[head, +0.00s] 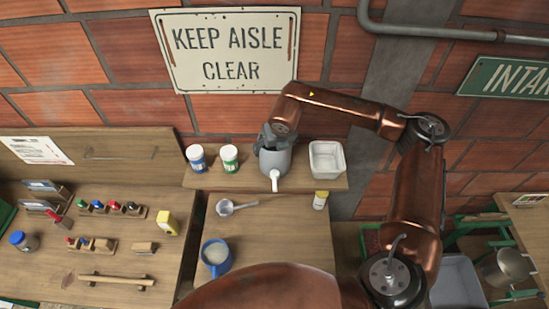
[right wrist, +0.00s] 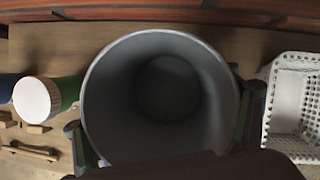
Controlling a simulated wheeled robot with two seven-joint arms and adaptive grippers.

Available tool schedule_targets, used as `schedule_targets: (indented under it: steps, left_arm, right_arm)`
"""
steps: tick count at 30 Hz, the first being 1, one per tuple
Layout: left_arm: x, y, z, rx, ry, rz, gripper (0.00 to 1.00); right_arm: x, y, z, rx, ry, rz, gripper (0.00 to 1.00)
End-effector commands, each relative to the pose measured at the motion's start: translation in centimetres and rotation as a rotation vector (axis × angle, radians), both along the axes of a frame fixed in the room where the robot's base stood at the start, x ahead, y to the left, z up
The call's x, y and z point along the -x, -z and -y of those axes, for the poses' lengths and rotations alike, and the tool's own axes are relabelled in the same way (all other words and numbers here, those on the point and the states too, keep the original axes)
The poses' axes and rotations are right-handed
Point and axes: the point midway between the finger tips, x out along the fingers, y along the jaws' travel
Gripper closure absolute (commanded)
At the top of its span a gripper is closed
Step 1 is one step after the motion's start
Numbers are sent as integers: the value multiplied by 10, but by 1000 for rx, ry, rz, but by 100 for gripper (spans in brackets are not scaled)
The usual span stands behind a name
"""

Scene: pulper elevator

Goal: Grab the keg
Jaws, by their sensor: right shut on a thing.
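The grey, round, open-topped vessel that I take for the keg (head: 276,163) stands upright at the shelf in the head view, with a pale handle or spout on its near side. It also shows from above in the right wrist view (right wrist: 160,100), where its inside looks empty. My right gripper (head: 270,138) reaches down to its top and is shut on it, one finger on each side in the right wrist view. I cannot tell whether its base touches the shelf. My left gripper is not in view.
The shelf (head: 312,184) also holds a blue jar (head: 197,158) and a green jar (head: 229,158) on the left, and a white basket (head: 327,159) close on the right. A brick wall stands behind. A blue mug (head: 216,256) and a ladle (head: 228,208) are on the lower surface.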

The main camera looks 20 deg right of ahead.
Motion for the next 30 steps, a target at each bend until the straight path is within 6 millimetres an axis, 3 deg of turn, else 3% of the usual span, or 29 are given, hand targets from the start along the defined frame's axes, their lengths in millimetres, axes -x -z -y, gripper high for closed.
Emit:
schedule_targets:
  steps: [5,19,23,30]
  left_arm:
    - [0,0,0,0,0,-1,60]
    - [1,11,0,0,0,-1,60]
    - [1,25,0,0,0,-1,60]
    - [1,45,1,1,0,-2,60]
  right_arm:
    - [1,2,0,1,0,-2,55]
    - [-1,-10,0,0,1,1,55]
    - [-1,-28,0,-2,0,4,55]
    - [37,-79,-20,-1,-4,6,55]
